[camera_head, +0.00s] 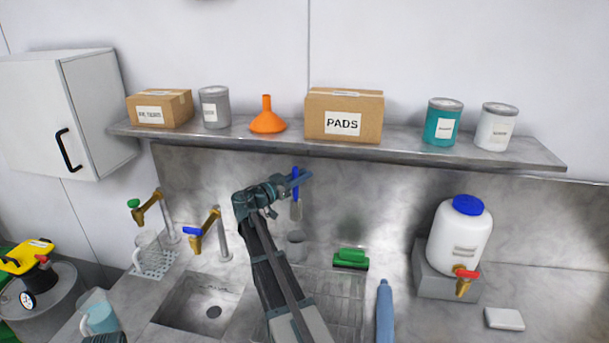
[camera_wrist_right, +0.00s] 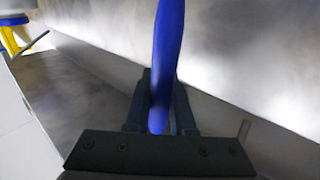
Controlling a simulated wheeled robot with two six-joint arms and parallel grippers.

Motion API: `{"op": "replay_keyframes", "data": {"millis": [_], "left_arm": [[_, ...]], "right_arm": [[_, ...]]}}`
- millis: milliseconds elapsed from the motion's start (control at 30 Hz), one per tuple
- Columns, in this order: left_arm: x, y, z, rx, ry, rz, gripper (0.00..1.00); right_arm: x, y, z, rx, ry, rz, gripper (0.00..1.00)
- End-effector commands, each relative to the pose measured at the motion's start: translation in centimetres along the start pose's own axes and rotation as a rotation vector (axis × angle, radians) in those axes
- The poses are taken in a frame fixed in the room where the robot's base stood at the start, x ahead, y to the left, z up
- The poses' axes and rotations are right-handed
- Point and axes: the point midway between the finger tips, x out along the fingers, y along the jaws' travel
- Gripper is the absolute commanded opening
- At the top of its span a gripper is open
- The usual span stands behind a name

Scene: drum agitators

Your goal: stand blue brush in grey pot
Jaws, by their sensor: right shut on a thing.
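My right gripper (camera_head: 297,179) is shut on the blue handle of the blue brush (camera_head: 295,188) in the head view. The brush hangs about upright with its pale head (camera_head: 296,211) down, in front of the steel splashback. In the right wrist view, the blue handle (camera_wrist_right: 168,55) sits between the fingers of the right gripper (camera_wrist_right: 161,95). A small grey pot (camera_head: 296,238) stands on the counter below the brush, apart from it.
A blue bottle (camera_head: 384,310) and a white drum (camera_head: 460,238) stand farther right. Taps (camera_head: 207,230) and a sink (camera_head: 205,305) are left. A loaded shelf (camera_head: 400,156) runs above.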

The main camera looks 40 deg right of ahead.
Motion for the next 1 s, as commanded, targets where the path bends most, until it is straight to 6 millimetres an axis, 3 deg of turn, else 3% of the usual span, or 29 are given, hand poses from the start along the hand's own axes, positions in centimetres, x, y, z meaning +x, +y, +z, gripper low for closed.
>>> {"op": "replay_keyframes", "data": {"millis": [1000], "left_arm": [[6.9, 0.7, -0.4, -0.001, 0.0, 0.0, 0.46]], "right_arm": [[-0.3, 0.0, 7.0, 0.0, 0.0, 0.0, 0.0]]}}
